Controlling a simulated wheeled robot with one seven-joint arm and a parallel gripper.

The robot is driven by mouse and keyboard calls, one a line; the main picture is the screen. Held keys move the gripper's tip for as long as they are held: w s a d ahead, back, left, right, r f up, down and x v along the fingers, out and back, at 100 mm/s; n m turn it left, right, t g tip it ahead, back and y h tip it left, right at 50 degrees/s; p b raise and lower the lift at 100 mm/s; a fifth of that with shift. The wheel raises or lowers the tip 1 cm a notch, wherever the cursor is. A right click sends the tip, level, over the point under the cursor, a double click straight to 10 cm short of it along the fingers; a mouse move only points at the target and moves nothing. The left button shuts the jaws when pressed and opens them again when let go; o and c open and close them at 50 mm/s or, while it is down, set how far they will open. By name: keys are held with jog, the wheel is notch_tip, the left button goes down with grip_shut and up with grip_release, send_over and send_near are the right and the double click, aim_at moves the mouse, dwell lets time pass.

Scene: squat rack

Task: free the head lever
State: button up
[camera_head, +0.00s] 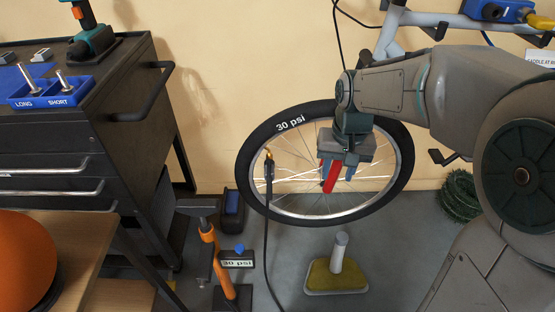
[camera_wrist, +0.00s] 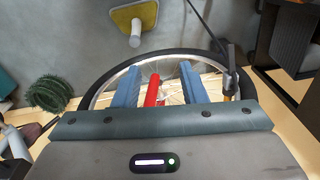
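The pump head (camera_head: 268,170) is a dark upright piece with an orange lever-like tip (camera_head: 268,154), at the left side of the bicycle wheel (camera_head: 243,160). A black hose runs down from it. In the wrist view the dark head (camera_wrist: 230,70) is right of my fingers, with orange (camera_wrist: 228,98) on it. My gripper (camera_head: 337,176) is in front of the wheel's spokes, right of the pump head and apart from it. Its two blue fingers (camera_wrist: 159,85) are apart. A red rod (camera_wrist: 152,91) shows between them with gaps on both sides; whether it belongs to the gripper is unclear.
A yellow-green base with a post (camera_head: 336,277) stands below the wheel. A dark tool cart (camera_head: 90,130) stands left. A green coil (camera_head: 460,195) lies right.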

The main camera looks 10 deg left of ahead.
jog(key=w+a+p, duration=0.1)
jog(key=w+a, duration=0.3)
jog(key=a, duration=0.5)
jog(key=n, duration=0.1)
send_over(269, 190)
notch_tip(269, 190, down, 3)
notch_tip(269, 190, down, 14)
jog(key=shift+r+b, duration=0.25)
jog(key=shift+b, duration=0.75)
jog(key=shift+c, duration=0.4)
grip_shut()
